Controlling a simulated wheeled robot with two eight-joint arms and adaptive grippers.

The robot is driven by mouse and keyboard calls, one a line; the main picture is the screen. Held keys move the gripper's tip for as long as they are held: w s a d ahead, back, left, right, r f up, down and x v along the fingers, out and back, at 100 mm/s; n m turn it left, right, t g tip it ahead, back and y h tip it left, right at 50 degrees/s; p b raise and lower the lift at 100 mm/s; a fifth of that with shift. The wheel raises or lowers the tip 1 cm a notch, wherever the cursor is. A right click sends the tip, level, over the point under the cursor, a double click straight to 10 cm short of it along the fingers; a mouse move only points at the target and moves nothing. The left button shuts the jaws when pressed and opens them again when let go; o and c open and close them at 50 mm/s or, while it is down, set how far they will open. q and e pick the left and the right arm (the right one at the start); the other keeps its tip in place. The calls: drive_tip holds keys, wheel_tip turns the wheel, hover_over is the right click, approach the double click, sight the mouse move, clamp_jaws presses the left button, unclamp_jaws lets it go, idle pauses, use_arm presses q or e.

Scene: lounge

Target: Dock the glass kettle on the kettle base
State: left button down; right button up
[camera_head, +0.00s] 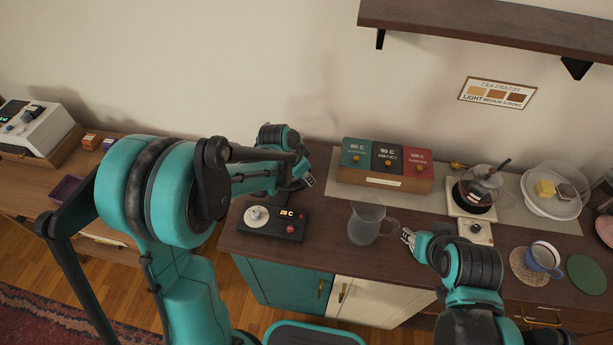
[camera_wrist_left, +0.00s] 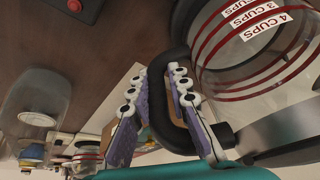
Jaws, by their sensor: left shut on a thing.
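The glass kettle (camera_wrist_left: 270,45) fills the upper right of the left wrist view, with red rings and cup marks. My left gripper (camera_wrist_left: 157,80) is shut on its black handle (camera_wrist_left: 160,115). In the head view my left gripper (camera_head: 307,180) is over the back left of the counter, and I cannot clearly make out the kettle behind the arm. The kettle base (camera_head: 275,222), dark with a silver disc, a 20 C display and a red button, lies just in front of that gripper. My right gripper (camera_head: 409,238) is right of the clear jug; its opening is unclear.
The clear jug (camera_head: 369,222) stands right of the base. A box with three coloured panels (camera_head: 386,163) is behind it. A glass pot (camera_head: 476,192) on a cream stand, a white bowl (camera_head: 537,205) and a blue mug (camera_head: 543,259) are further right.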

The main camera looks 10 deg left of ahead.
use_arm(q)
drive_tip(key=shift+f, duration=0.15)
drive_tip(key=c, duration=1.7)
unclamp_jaws()
drive_tip(key=p+v, duration=0.7)
drive_tip(key=v, duration=0.4)
drive_tip(key=shift+p, duration=0.3)
drive_tip(key=s+a+n+t+y+b, duration=0.1)
drive_tip(key=s+n+b, duration=0.1)
drive_tip(key=s, duration=0.3)
drive_tip(key=s+a+n+t+b, duration=0.1)
drive_tip(key=s+n+b, duration=0.2)
drive_tip(key=s+b, duration=0.2)
drive_tip(key=s+a+n+t+y+b, duration=0.1)
drive_tip(key=s+n+b, duration=0.1)
drive_tip(key=s+b, duration=0.2)
drive_tip(key=shift+s+a+f+n+t+y, duration=0.15)
drive_tip(key=shift+s+f+n, duration=0.05)
drive_tip(key=shift+s, duration=0.5)
drive_tip(key=shift+s+a+f+n+t+y, duration=0.15)
drive_tip(key=shift+s+f+n, duration=0.05)
drive_tip(key=shift+s, duration=0.5)
